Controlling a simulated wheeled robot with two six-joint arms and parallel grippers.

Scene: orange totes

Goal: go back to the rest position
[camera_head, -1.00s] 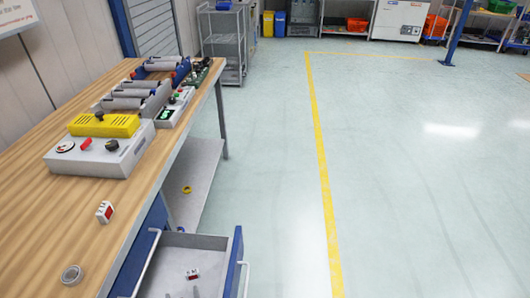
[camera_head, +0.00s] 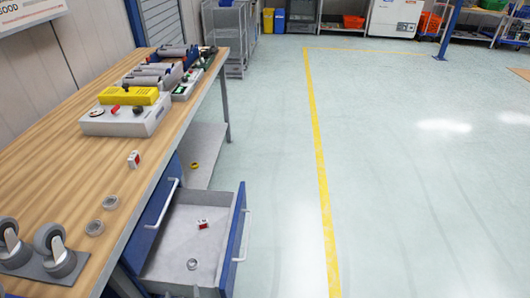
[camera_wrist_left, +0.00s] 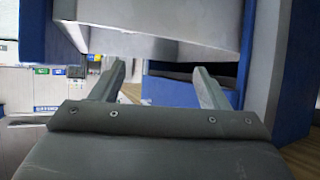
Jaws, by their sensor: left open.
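My left gripper (camera_wrist_left: 159,76) is open in the left wrist view, with its two grey fingers apart and nothing visible between them. In the head view only its tips (camera_head: 195,292) seem to show, at the bottom edge by the open drawer (camera_head: 185,255). In the wrist view, pale and blue drawer or bench panels (camera_wrist_left: 215,20) stand close in front of and above the fingers. Whether they touch cannot be told. My right gripper is not in view.
The drawer sticks out from the wooden workbench (camera_head: 60,150), holding a red-and-white part (camera_head: 203,224) and a ring (camera_head: 192,264). On the bench are two rings, casters (camera_head: 55,250), a red-and-white part (camera_head: 134,159) and a control box (camera_head: 125,122). The floor (camera_head: 400,200) to the right is clear.

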